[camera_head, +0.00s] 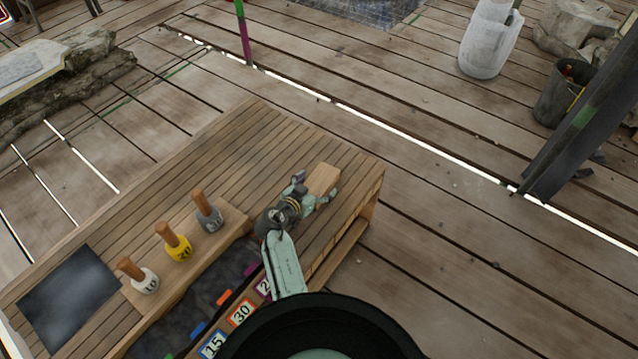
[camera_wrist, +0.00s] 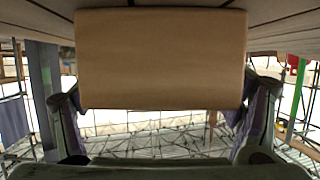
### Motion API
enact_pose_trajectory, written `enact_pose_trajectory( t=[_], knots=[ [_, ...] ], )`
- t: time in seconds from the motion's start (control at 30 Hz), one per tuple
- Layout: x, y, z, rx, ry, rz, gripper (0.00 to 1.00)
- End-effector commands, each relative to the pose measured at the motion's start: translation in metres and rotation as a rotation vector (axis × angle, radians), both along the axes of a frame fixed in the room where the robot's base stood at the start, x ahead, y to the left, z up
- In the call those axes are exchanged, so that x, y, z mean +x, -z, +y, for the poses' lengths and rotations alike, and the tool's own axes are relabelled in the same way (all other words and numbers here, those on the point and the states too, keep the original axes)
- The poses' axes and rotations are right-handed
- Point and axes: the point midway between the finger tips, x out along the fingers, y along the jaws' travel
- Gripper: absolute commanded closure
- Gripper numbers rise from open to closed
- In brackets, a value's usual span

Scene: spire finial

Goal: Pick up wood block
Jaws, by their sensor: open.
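The wood block (camera_head: 323,179) is a plain light-brown rectangular piece on the slatted wooden table, near its right end. My gripper (camera_head: 317,190) is low over the table with its fingers open, one on each side of the block. In the wrist view the block (camera_wrist: 160,58) fills the upper middle, and the fingers of my gripper (camera_wrist: 160,105) stand to its left and right. The left finger looks close to the block's edge, and so does the right. I cannot tell whether either touches it.
Three wooden-handled weights stand in a row on the slatted table (camera_head: 180,160): grey (camera_head: 207,212), yellow (camera_head: 174,242) and white (camera_head: 138,276). A dark flat panel (camera_head: 68,298) lies at the left. Numbered cards, such as 30 (camera_head: 241,312), line the front.

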Motion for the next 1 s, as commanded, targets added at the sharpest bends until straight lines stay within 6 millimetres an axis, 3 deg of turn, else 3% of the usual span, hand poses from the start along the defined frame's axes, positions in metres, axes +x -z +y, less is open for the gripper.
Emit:
enact_pose_trajectory(
  t=[0.27, 1.0],
  knots=[
    [0.0026, 0.0019, -0.0014, 0.000, -0.001, 0.000, 0.15],
    [0.0023, 0.0020, -0.0010, 0.001, -0.001, 0.001, 0.64]
  ],
)
